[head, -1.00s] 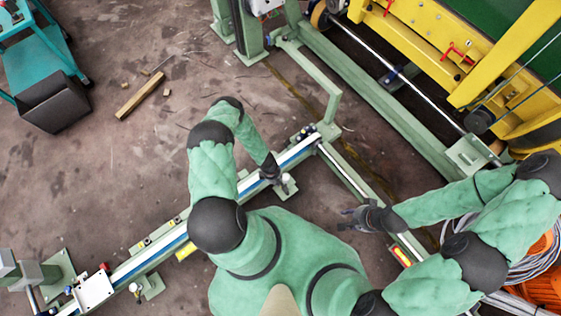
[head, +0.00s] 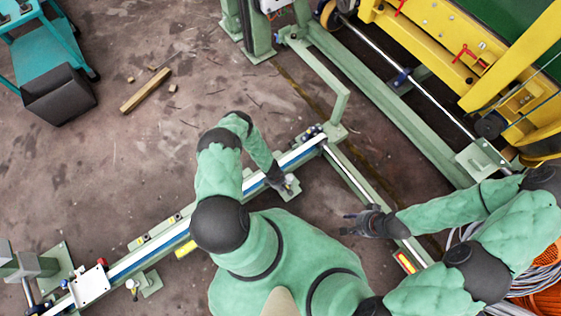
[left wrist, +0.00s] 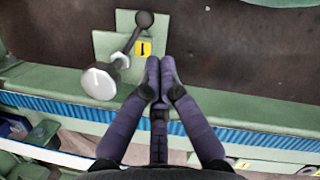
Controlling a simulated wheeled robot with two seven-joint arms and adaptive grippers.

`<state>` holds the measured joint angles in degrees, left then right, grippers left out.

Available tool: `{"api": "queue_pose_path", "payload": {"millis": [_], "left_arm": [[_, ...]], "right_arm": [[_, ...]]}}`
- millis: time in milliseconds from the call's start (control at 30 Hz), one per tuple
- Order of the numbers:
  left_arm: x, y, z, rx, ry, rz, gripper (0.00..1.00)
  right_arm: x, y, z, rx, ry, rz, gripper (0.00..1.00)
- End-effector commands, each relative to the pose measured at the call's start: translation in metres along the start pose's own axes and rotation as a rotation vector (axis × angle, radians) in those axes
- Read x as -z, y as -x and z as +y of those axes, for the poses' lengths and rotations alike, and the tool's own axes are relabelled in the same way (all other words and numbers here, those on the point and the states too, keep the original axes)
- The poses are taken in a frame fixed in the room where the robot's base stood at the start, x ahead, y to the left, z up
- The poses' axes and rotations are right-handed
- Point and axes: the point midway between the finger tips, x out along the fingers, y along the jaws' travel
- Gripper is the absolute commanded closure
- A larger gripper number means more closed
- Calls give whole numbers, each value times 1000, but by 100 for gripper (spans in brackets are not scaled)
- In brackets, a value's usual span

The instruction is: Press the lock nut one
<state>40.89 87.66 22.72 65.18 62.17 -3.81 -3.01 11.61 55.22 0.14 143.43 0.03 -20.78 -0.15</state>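Lock nut one, a silver-white round knob (left wrist: 99,82) with a black ball-ended lever, sits on a green plate (left wrist: 110,48) with a yellow "1" label (left wrist: 144,47) in the left wrist view. In the head view it shows small and pale (head: 292,180) beside the rail. My left gripper (left wrist: 160,64) has its two fingers together and empty, just right of the knob and apart from it. In the head view my left gripper (head: 275,180) is over the rail beside the nut. My right gripper (head: 350,222) is empty with its fingers spread, near the short rail.
A long green rail with a blue strip (head: 150,250) runs diagonally under my left arm. A yellow machine (head: 450,60) fills the upper right. Orange and grey cables (head: 535,270) lie at right. A wooden block (head: 145,90) lies on the open floor at upper left.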

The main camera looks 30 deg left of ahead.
Motion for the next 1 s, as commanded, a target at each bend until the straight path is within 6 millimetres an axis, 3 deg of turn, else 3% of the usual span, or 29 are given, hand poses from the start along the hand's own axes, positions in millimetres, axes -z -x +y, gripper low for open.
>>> {"api": "queue_pose_path", "payload": {"millis": [100, 300, 1000], "left_arm": [[0, -24, 0, 1, -2, -1, 100], [0, -43, 0, 0, -1, 0, 100], [-1, -47, 0, -4, 19, 0, 100]], "right_arm": [[0, -14, 5, 0, 0, 0, 60], [1, -25, 9, 0, 0, 0, 60], [1, -24, 8, 0, 0, 0, 60]]}}
